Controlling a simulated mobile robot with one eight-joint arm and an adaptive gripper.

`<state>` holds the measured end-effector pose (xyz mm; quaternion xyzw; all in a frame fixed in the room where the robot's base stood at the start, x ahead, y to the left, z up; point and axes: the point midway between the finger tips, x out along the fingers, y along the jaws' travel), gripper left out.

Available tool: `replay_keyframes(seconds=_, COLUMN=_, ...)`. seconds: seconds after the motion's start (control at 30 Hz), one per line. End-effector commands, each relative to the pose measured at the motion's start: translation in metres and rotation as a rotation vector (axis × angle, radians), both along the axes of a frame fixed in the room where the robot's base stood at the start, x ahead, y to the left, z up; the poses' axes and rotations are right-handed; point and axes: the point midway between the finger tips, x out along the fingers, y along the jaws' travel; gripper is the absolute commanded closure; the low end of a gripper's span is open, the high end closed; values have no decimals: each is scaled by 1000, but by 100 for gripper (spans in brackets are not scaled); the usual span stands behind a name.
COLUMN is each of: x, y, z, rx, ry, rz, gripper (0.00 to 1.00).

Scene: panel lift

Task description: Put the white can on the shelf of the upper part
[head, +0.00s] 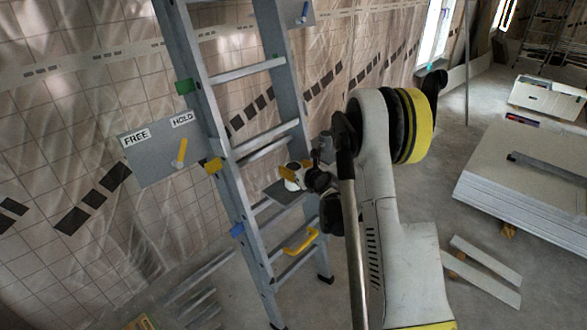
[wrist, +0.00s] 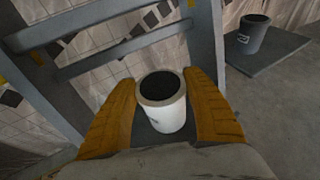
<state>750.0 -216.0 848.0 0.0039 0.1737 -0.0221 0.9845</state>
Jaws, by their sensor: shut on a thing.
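The white can (wrist: 162,116), dark inside its open top, stands between the two yellow fingers of my gripper (wrist: 163,98) in the wrist view. The fingers are shut on its sides. In the head view the white can (head: 291,183) shows small at my gripper (head: 297,175), just above a grey shelf plate (head: 281,194) on the ladder-like lift frame (head: 235,185). I cannot tell whether the can touches the plate. The fingers and wrist partly hide it. Which shelf belongs to the upper part is unclear.
A grey can (wrist: 254,33) stands on a dark flat plate (wrist: 272,57) at the upper right. A FREE/HOLD plate (head: 150,160) has a yellow lever (head: 181,153) below HOLD. A yellow handle (head: 301,242) sits low on the frame. Panels (head: 530,180) are stacked at right.

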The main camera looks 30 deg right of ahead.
Motion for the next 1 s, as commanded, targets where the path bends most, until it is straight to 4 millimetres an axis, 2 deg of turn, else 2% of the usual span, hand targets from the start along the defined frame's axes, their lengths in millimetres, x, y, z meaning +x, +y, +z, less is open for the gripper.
replay_keyframes(seconds=0.03, x=0, y=0, z=-2, rx=0, ry=0, rz=0, gripper=81)
replay_keyframes(seconds=0.07, x=0, y=0, z=-1, rx=0, ry=0, rz=0, gripper=32)
replay_keyframes(seconds=0.1, x=0, y=0, z=-1, rx=0, ry=0, rz=0, gripper=20)
replay_keyframes(seconds=0.5, x=-3, y=0, z=4, rx=0, ry=0, rz=0, gripper=20)
replay_keyframes(seconds=0.57, x=-11, y=0, z=7, rx=1, ry=0, rz=-1, gripper=20)
replay_keyframes(seconds=0.8, x=-61, y=2, z=28, rx=0, ry=0, rz=-2, gripper=20)
replay_keyframes(seconds=1.0, x=-97, y=3, z=37, rx=0, ry=1, rz=-2, gripper=20)
